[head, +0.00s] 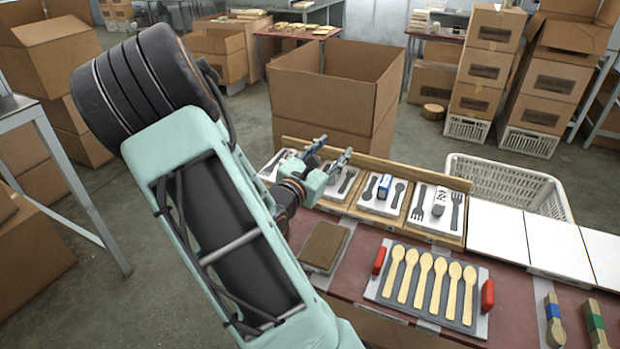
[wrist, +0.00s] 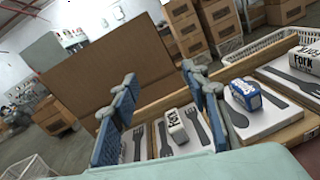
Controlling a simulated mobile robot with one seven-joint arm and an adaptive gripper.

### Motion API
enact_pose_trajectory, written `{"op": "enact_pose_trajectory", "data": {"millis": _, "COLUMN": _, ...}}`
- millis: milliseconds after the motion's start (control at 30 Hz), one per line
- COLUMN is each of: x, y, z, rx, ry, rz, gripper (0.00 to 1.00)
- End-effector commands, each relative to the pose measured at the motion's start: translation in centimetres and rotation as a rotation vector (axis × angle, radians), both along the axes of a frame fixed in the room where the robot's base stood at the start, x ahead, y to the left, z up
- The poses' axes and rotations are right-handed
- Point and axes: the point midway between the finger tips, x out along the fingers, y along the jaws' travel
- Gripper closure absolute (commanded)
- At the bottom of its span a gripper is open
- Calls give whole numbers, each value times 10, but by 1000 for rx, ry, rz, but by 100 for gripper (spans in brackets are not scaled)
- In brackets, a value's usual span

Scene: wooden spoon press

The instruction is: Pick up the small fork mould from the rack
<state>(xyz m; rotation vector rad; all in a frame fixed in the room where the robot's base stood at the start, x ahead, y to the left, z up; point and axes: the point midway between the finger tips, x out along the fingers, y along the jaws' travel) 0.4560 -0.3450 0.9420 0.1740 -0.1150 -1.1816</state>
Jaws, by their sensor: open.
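My gripper (head: 331,150) is open above the left part of the wooden rack (head: 461,184). In the wrist view my gripper (wrist: 159,76) has its two blue-grey fingers apart, with nothing held between them. A small white block marked "FORK" (wrist: 176,122) shows between the fingers, on a white mould plate with dark fork shapes (wrist: 197,126). I cannot tell for certain that this plate is the small fork mould. In the head view the gripper partly hides the plates at the rack's left end. A plate with a blue-and-white block (wrist: 245,95) is to the right.
Another plate with dark shapes (head: 457,226) fills the rack's right end. A grey board of wooden spoons (head: 435,290) with red handles lies in front. A brown block (head: 324,245) lies nearer my arm. A large open carton (head: 335,100) stands close behind the rack.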

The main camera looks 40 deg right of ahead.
Motion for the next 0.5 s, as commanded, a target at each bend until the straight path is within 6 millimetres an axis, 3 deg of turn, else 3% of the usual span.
{"op": "enact_pose_trajectory", "data": {"millis": 33, "x": 2, "y": -5, "z": -18, "rx": -31, "ry": 61, "rz": 24, "gripper": 58}}
{"op": "enact_pose_trajectory", "data": {"millis": 100, "x": 6, "y": -7, "z": -30, "rx": -58, "ry": 120, "rz": 58, "gripper": 58}}
{"op": "enact_pose_trajectory", "data": {"millis": 367, "x": 12, "y": -9, "z": -56, "rx": -87, "ry": 186, "rz": 99, "gripper": 58}}
{"op": "enact_pose_trajectory", "data": {"millis": 500, "x": 12, "y": -9, "z": -84, "rx": -85, "ry": 186, "rz": 97, "gripper": 58}}
